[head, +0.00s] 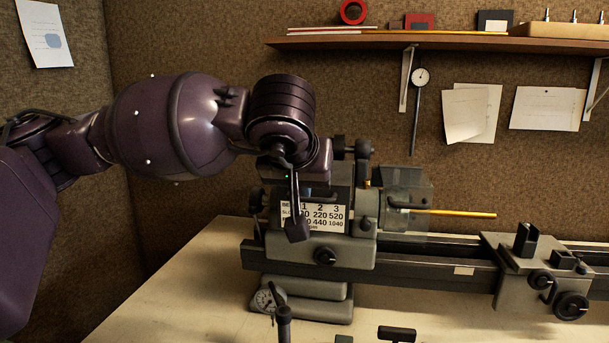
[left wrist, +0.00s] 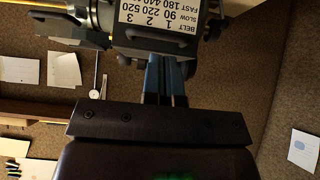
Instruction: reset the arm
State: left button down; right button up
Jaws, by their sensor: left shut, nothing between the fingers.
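My left arm comes in from the left across the upper middle of the head view, purple and bent at a rounded dark wrist. Its gripper (head: 297,230) hangs down in front of the lathe headstock, overlapping the left part of the white belt-speed label (head: 328,218). In the left wrist view, the gripper's blue fingers (left wrist: 166,78) are together with nothing between them. The label (left wrist: 157,22) shows upside down beyond the fingertips. I cannot tell whether the fingertips touch the headstock. My right gripper is not in view.
The grey lathe (head: 350,250) stands on a pale bench (head: 190,285), its bed running right to a carriage (head: 530,275). A yellow rod (head: 455,213) sticks out at the chuck. A wooden shelf (head: 450,42) is above. The bench is clear at the left.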

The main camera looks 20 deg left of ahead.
pick_arm(q)
jog(key=s+d+r, duration=0.1)
jog(key=s, duration=0.5)
jog(key=shift+s+d+r, duration=0.3)
jog(key=shift+s+d, duration=0.1)
